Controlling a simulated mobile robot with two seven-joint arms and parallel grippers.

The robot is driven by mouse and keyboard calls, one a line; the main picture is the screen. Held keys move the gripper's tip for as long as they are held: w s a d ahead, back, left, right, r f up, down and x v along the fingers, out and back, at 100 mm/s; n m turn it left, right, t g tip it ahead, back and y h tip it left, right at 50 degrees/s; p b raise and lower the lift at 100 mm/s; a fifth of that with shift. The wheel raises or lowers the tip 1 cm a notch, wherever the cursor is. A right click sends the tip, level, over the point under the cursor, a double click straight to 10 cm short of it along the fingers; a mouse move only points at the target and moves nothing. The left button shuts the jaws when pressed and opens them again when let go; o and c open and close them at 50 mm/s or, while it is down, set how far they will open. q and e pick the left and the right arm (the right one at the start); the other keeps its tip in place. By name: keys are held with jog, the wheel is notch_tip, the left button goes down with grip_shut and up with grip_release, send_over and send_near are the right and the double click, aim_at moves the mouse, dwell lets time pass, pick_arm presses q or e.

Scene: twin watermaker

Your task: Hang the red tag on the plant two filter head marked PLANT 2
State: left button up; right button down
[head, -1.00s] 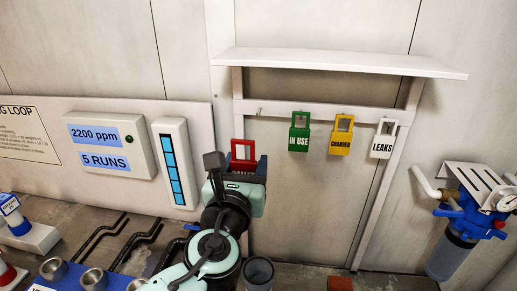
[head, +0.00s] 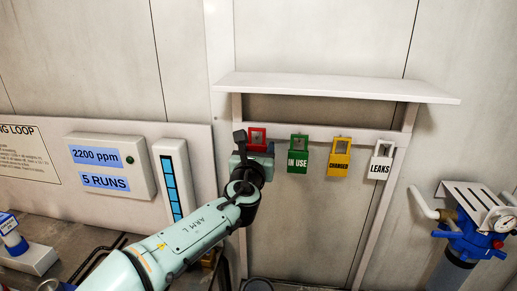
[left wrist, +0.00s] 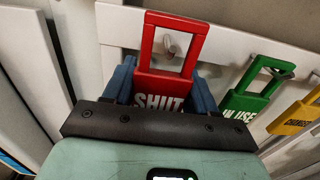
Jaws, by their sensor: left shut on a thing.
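My left gripper (head: 255,149) is shut on the red tag (head: 257,134) at the left end of the tag rail. In the left wrist view the blue fingers (left wrist: 163,90) grip the tag's body, marked SHUT (left wrist: 160,101). A peg shows through the tag's square loop; I cannot tell whether the loop bears on it. A blue filter head (head: 474,238) with a gauge stands at the far right. No PLANT 2 marking can be read on it. My right gripper is not in view.
Green IN USE (head: 298,159), yellow (head: 339,162) and white LEAKS (head: 380,167) tags hang along the rail, right of the red tag. A white shelf (head: 335,88) juts out above. The panel below the tags is clear.

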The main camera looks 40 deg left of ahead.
pick_arm(q)
jog(key=shift+w+a+f, duration=0.45)
jog(key=shift+w+f, duration=0.2)
jog(key=shift+w, duration=0.15)
jog(key=shift+s+r, duration=0.1)
jog(key=shift+f+b, duration=0.2)
jog(key=shift+b, duration=0.15)
jog(key=o, duration=0.6)
jog(key=shift+f, duration=0.1)
jog(key=o, duration=0.4)
